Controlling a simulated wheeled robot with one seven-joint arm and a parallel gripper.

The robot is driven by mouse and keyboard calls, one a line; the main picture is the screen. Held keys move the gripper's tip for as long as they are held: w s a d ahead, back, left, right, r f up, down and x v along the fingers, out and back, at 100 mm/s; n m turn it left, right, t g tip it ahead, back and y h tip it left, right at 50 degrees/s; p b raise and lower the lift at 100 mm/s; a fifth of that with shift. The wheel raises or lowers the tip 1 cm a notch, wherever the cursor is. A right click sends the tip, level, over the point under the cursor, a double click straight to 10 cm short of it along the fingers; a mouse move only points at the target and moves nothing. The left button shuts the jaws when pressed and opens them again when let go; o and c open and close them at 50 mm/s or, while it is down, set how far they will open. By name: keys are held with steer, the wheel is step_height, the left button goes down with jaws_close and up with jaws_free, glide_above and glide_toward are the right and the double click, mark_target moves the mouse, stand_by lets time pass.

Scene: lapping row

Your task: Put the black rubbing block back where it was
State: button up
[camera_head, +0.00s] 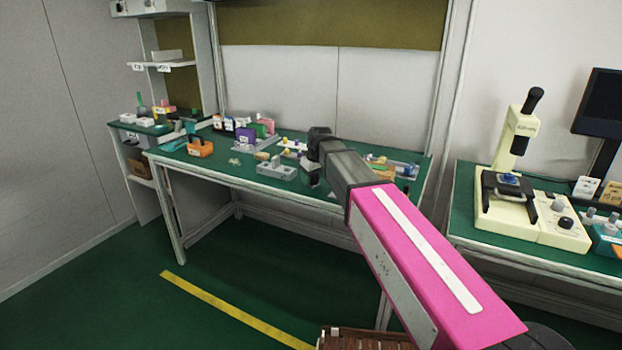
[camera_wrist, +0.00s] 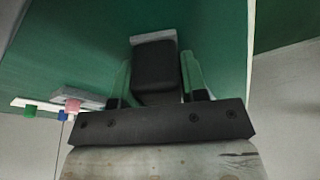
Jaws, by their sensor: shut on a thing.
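My gripper (camera_wrist: 157,66) is shut on the black rubbing block (camera_wrist: 154,78), which sits between the two green fingers in the wrist view. A light grey piece (camera_wrist: 153,37) shows just beyond the block's far end; I cannot tell whether they touch. In the head view my arm reaches over the green-topped bench (camera_head: 228,174), and its black wrist hides part of the bench top. The block is too small and dark there to make out clearly.
A grey fixture (camera_head: 277,171) stands on the bench left of my wrist. An orange caddy (camera_head: 200,148) and a purple holder (camera_head: 245,136) are farther left. A cream microscope-like stand (camera_head: 508,190) occupies the right bench. The bench's front left strip is clear.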

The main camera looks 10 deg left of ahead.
steer(key=shift+f, duration=0.1)
steer(key=o, duration=0.8)
steer(key=v, duration=1.2)
